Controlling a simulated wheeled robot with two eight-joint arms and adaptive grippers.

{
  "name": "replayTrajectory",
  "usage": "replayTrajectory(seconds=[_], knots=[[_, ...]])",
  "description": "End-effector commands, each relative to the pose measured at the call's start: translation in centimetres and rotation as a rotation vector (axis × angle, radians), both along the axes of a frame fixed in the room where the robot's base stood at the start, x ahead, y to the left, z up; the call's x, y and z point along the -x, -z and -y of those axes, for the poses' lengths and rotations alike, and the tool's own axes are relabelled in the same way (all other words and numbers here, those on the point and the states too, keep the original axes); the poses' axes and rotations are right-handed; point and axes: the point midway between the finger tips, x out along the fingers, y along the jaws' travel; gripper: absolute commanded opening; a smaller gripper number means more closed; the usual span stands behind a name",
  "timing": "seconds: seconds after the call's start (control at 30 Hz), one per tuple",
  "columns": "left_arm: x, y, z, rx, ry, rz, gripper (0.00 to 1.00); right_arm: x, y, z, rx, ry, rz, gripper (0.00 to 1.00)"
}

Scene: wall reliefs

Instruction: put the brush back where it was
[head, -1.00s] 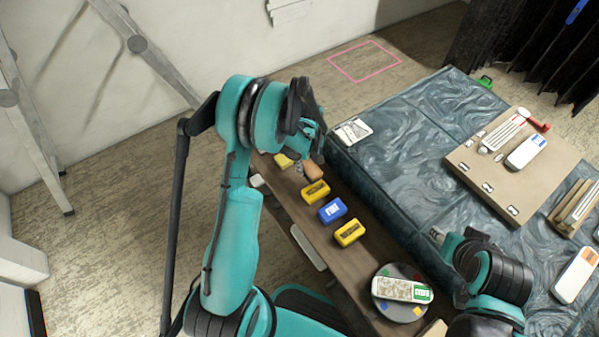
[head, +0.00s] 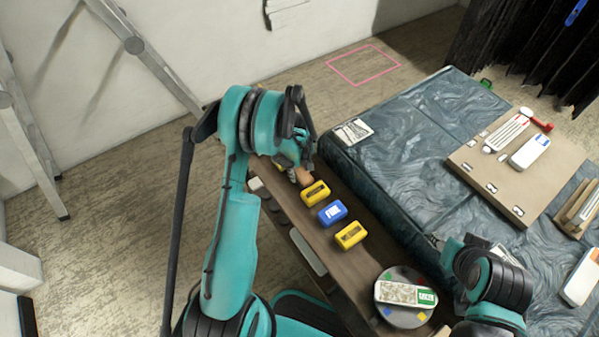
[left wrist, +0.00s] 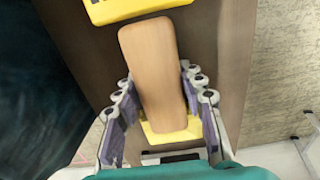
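The brush, seen as a plain wooden block (left wrist: 153,70), lies lengthwise between my left gripper's fingers (left wrist: 158,90) in the left wrist view. A narrow gap seems to show on each side, so the fingers look open around it. In the head view the brush (head: 305,176) shows only partly beside the left gripper (head: 294,165), over the narrow brown bench (head: 359,268). Its underside is hidden. My right gripper (head: 436,241) is low over the blue marbled surface; its fingers are too small to read.
Yellow (head: 315,193), blue (head: 332,213) and another yellow block (head: 350,235) stand in a row on the bench. A round grey disc (head: 405,297) with a labelled bar lies nearer. The blue marbled surface (head: 400,150) borders the bench. A ladder (head: 35,150) leans at left.

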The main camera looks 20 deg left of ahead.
Motion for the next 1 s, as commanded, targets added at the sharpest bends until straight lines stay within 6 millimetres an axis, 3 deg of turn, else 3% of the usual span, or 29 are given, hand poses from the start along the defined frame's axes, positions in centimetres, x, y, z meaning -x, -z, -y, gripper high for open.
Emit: replayTrajectory(seconds=[0.07,0.47,0.8,1.0], knots=[[0.0,0.0,0.0,0.000,0.000,0.000,0.59,0.0,0.0,0.0,0.000,0.000,0.000,0.40],[0.0,-0.7,0.0,0.000,0.000,0.000,0.59,0.0,-0.6,0.0,0.000,0.000,0.000,0.40],[0.0,-7.9,0.0,0.000,0.000,0.000,0.59,0.0,-3.6,0.0,0.000,0.000,0.000,0.40],[0.0,-11.2,0.0,0.000,0.000,0.000,0.59,0.0,-4.7,0.0,0.000,0.000,0.000,0.40]])
